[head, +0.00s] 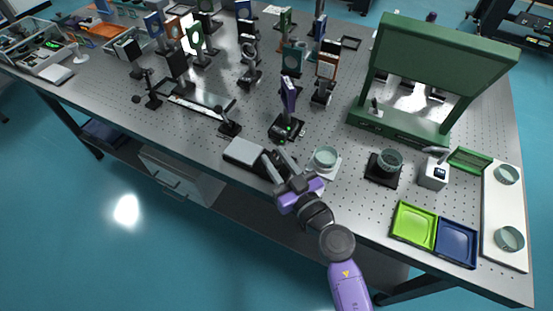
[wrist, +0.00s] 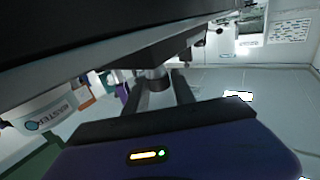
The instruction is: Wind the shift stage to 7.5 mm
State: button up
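My gripper (head: 275,156) is at the table's front edge, between a grey flat box and a pale green glass dish. In the wrist view its two fingers (wrist: 158,86) are apart, with a short dark round knob (wrist: 155,80) between their tips. I cannot tell whether they touch it. A black stage (head: 286,130) with small green lights, which looks like the shift stage, stands just behind the fingers and carries an upright blue-purple plate (head: 289,95). No scale reading is legible.
The grey flat box (head: 245,152) lies left of my gripper. The glass dish (head: 325,158) on a white base is close on the right.

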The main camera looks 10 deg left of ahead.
grip_shut()
jog(key=shift+r+h+p, duration=0.15)
jog(key=shift+h+p, duration=0.15)
jog(key=shift+p, duration=0.05)
